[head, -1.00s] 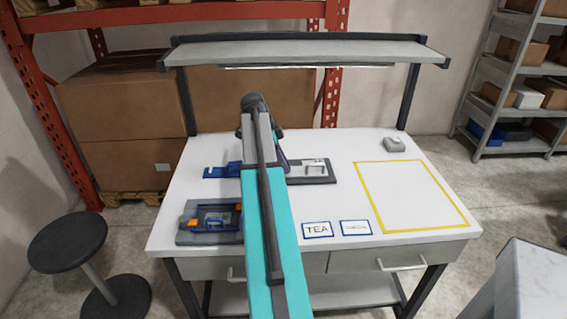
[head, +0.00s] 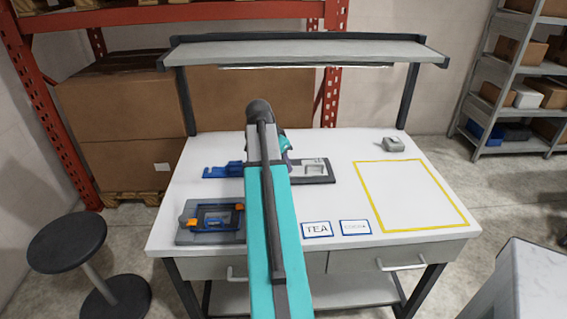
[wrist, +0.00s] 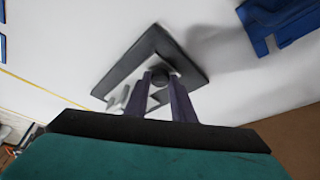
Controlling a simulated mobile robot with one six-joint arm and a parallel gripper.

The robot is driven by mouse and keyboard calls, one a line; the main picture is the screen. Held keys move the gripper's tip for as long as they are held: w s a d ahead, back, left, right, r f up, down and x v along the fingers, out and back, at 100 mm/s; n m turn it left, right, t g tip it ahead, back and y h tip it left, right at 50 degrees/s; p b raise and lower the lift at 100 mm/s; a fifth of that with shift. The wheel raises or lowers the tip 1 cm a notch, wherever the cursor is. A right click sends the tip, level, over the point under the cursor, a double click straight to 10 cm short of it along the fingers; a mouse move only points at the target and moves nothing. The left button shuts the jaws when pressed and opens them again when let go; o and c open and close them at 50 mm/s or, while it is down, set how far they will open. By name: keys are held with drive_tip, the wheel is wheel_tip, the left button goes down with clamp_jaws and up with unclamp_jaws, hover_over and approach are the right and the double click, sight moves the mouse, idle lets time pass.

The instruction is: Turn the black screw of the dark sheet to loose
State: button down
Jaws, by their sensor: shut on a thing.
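The dark sheet (head: 325,179) lies on the white table behind my arm, its left part hidden by the arm in the head view. It also shows in the wrist view (wrist: 128,70) as a dark plate. The black screw (wrist: 160,79) is a round dark knob on the sheet, between my fingertips. My gripper (wrist: 161,76) is shut on the screw with its two purple fingers on either side. In the head view my arm hides the screw and most of the gripper. The turn of the screw cannot be read from these views.
A light grey bracket (head: 315,166) stands on the sheet beside the screw. A blue part (head: 220,171) lies left of it. A grey fixture with a blue frame (head: 187,236) is at the front left. A yellow-outlined area (head: 412,195) at right is empty. An overhead shelf (head: 300,50) spans the back.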

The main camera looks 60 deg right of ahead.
drive_tip(key=n, duration=0.1)
drive_tip(key=n+t, duration=0.1)
drive_tip(key=n, duration=0.1)
drive_tip(key=n+t, duration=0.1)
drive_tip(key=shift+s+n+p, duration=0.25)
drive_tip(key=shift+n+p, duration=0.1)
drive_tip(key=shift+n, duration=0.05)
drive_tip(key=n, duration=0.1)
drive_tip(key=n+t, duration=0.1)
drive_tip(key=n, duration=0.1)
drive_tip(key=n+t+p, duration=0.1)
drive_tip(key=n, duration=0.1)
drive_tip(key=shift+s+d+y, duration=0.1)
drive_tip(key=shift+s+y, duration=0.15)
drive_tip(key=shift+y, duration=0.05)
drive_tip(key=n+t+y, duration=0.1)
drive_tip(key=n, duration=0.3)
drive_tip(key=shift+s+d+f+n, duration=0.1)
drive_tip(key=shift+n, duration=0.2)
drive_tip(key=shift+d+n+t+y, duration=0.15)
drive_tip(key=shift+n+y, duration=0.35)
drive_tip(key=shift+n, duration=0.65)
drive_tip(key=shift+a+n+t+y, duration=0.1)
drive_tip(key=shift+n+t+y, duration=0.3)
drive_tip(key=shift+n, duration=0.75)
drive_tip(key=shift+s+f, duration=0.1)
drive_tip(key=c, duration=1.5)
unclamp_jaws()
drive_tip(key=shift+d, duration=0.15)
